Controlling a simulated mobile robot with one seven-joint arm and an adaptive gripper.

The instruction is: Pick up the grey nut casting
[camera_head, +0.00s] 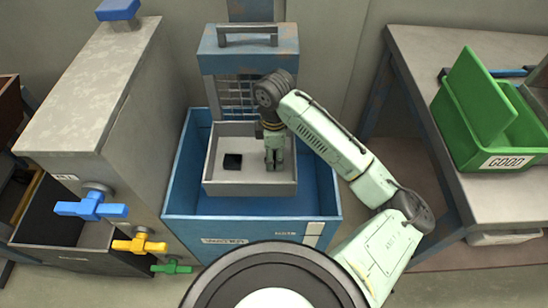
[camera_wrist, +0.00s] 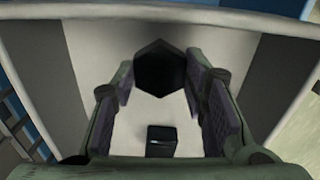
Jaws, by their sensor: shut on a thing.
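My gripper (camera_head: 274,160) reaches down into a grey tray (camera_head: 214,187) set inside a blue bin (camera_head: 178,195). In the wrist view its two fingers (camera_wrist: 159,86) stand on either side of a dark hexagonal piece, the nut casting (camera_wrist: 160,66). The fingers are shut on it, near its side edges. It looks almost black here rather than grey. In the head view the casting is hidden by the gripper. I cannot tell whether it still touches the tray floor.
A small black block (camera_head: 232,161) lies left of my gripper in the tray. A blue frame with a handle (camera_head: 248,62) stands behind the bin. A grey cabinet with coloured valves (camera_head: 92,206) is at left. A green GOOD bin (camera_head: 465,140) sits on the right table.

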